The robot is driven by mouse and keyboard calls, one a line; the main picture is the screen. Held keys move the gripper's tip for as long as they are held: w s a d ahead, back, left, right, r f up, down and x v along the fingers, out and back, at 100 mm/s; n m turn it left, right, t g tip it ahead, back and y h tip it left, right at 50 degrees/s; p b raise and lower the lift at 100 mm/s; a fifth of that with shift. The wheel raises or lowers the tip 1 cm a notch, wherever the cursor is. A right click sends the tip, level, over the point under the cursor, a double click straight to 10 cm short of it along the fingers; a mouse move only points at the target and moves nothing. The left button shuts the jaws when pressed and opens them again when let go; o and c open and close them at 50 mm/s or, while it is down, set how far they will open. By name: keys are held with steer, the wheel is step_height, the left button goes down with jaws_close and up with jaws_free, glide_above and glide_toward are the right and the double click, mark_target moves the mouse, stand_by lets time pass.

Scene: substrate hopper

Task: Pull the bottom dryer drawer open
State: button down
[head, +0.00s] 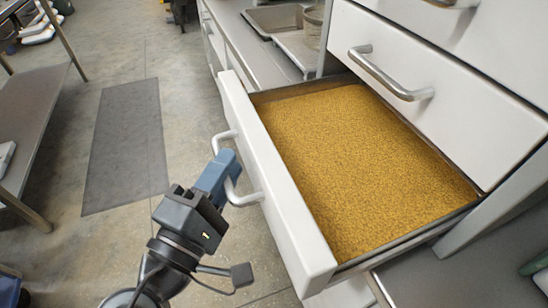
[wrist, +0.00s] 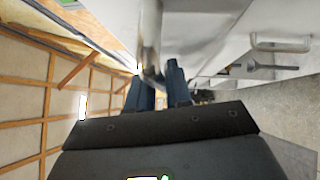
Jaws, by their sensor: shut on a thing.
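The bottom dryer drawer (head: 268,180) is a white-fronted drawer standing well out from the cabinet. It is filled with yellow-brown granular substrate (head: 350,165). Its curved metal bar handle (head: 250,199) is on the front face, partly hidden by my gripper. My gripper (head: 226,160) has blue fingers and is shut on this handle. In the wrist view, the fingers (wrist: 160,85) reach up to the shiny metal handle (wrist: 150,45), with one finger on each side of it; the exact contact is hard to see.
A closed drawer (head: 440,90) with its own handle (head: 390,75) sits above the open one. Metal trays (head: 275,18) lie on the counter behind. A metal table (head: 35,120) stands at the left. A grey mat (head: 128,145) lies on the clear floor between.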

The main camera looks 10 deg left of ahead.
steer(key=shift+s+a+f, duration=0.1)
steer(key=shift+s+a, duration=0.55)
steer(key=shift+a, duration=0.3)
steer(key=shift+s+a, duration=0.65)
steer(key=shift+a, duration=0.3)
steer(key=c, duration=1.2)
jaws_free()
steer(key=shift+o, duration=0.2)
steer(key=b+v, duration=0.1)
steer(key=v, duration=0.6)
steer(key=shift+s, duration=0.35)
steer(key=shift+a, duration=0.1)
